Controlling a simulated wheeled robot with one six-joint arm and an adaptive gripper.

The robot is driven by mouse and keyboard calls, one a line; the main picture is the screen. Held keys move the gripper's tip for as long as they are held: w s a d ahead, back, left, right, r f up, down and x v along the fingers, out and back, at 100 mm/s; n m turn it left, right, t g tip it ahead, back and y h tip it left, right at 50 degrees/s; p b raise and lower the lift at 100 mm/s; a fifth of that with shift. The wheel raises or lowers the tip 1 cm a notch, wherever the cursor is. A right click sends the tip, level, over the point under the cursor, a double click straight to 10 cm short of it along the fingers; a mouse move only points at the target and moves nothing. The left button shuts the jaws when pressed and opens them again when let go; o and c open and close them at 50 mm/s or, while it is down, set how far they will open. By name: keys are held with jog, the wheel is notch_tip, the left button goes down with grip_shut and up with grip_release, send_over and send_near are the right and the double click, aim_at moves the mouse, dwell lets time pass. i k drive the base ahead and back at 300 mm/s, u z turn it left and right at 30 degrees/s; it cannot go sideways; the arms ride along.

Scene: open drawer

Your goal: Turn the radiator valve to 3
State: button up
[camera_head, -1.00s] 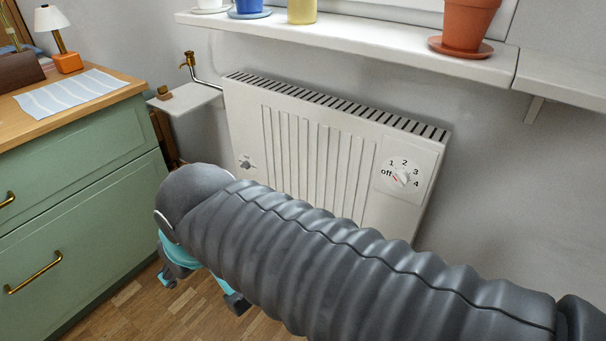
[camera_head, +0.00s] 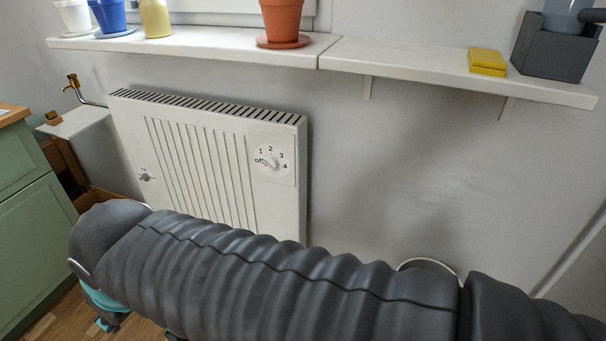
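The white radiator (camera_head: 205,165) hangs on the wall below the windowsill. Its valve dial (camera_head: 271,160) is on the upper right of the front panel, with marks off, 1, 2, 3 and 4 around a knob. A small red mark on the knob seems to lie near off. A second small knob (camera_head: 146,176) is at the radiator's lower left. My gripper (camera_head: 112,320) shows only in part at the bottom left, below my dark ribbed arm, well apart from the dial. Its fingers are mostly hidden and cut off, so its opening cannot be judged.
Above the radiator, the windowsill (camera_head: 200,48) holds pots and a yellow vase (camera_head: 155,18). A shelf (camera_head: 430,70) to the right holds a yellow block (camera_head: 487,62) and a dark box (camera_head: 553,48). A green cabinet (camera_head: 30,225) stands at left. The wall right of the radiator is clear.

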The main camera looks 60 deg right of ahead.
aim_at(270, 162)
jog(key=k, duration=0.4)
jog(key=u, duration=0.75)
jog(key=i, duration=0.9)
jog(key=z, duration=3.1)
jog(key=k, duration=1.3)
jog(key=z, duration=0.35)
jog(key=i, duration=0.6)
jog(key=z, duration=0.6)
